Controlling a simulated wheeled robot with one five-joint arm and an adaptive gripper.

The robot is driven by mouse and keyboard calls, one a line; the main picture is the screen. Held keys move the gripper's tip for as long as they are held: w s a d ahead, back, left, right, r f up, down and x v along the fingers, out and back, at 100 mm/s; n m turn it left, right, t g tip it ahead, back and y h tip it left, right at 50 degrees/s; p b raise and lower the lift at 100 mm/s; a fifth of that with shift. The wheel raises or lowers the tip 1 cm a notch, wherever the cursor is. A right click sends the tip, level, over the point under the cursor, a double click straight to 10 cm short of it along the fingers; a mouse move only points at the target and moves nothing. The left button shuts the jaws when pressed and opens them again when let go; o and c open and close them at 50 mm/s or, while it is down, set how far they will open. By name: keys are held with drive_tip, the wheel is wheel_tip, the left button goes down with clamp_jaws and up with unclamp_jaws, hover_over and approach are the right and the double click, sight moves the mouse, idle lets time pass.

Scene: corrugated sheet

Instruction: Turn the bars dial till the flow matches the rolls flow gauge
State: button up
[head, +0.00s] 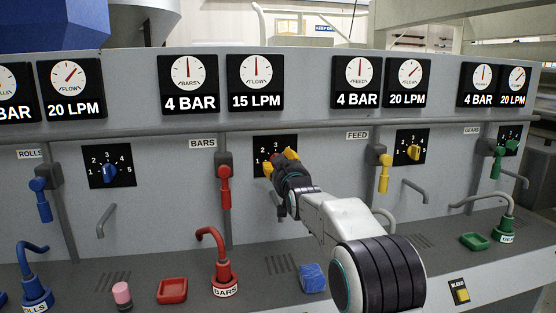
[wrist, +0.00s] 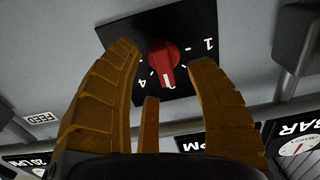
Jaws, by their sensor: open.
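The red bars dial (wrist: 161,52) sits on a black plate with white numbers. Its white mark points down in the wrist view, between the 1 and the 4, near a partly hidden number. In the head view my gripper largely covers the dial's plate (head: 262,143). My gripper (head: 280,161) is open; its yellow fingers are on either side of the knob in the wrist view (wrist: 164,62), with gaps showing. Contact cannot be told. The bars flow gauge (head: 256,82) reads 15 LPM. The rolls flow gauge (head: 72,88) reads 20 LPM.
The blue rolls dial (head: 109,173) is left, the yellow feed dial (head: 413,152) right. A red bars valve lever (head: 224,185) stands left of my gripper. A red spout (head: 220,262), red tray (head: 172,290) and blue block (head: 313,278) are on the ledge below.

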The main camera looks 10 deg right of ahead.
drive_tip(key=shift+w+p, duration=0.35)
drive_tip(key=shift+w, duration=1.1)
clamp_jaws()
